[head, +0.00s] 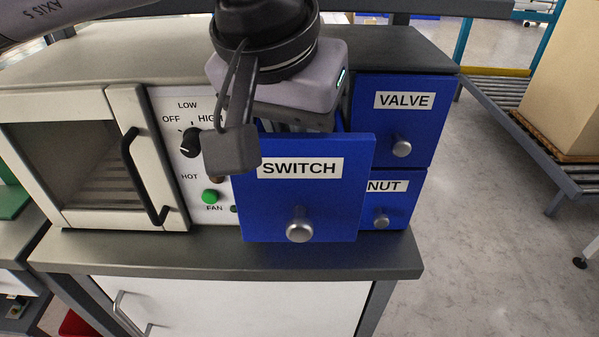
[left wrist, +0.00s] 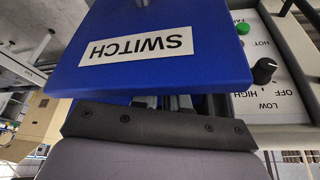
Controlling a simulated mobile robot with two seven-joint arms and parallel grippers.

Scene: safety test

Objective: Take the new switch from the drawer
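The blue drawer (head: 318,195) labelled SWITCH is pulled out of the cabinet, its front standing ahead of its neighbours. My left gripper (head: 297,127) points down into the drawer from above, its fingertips hidden behind the drawer front. In the left wrist view the back-to-front label shows on the drawer front (left wrist: 200,75), with grey finger parts (left wrist: 165,102) partly visible behind it. Whether the fingers are open or shut cannot be made out. The new switch is hidden from both views. My right gripper is not in view.
Closed blue drawers labelled VALVE (head: 392,135) and NUT (head: 393,215) sit to the right. A control panel (head: 170,110) with a black knob and green button, and an oven-like door (head: 85,165), are on the left. A roller conveyor (head: 500,100) holds a cardboard box (head: 565,80) at far right.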

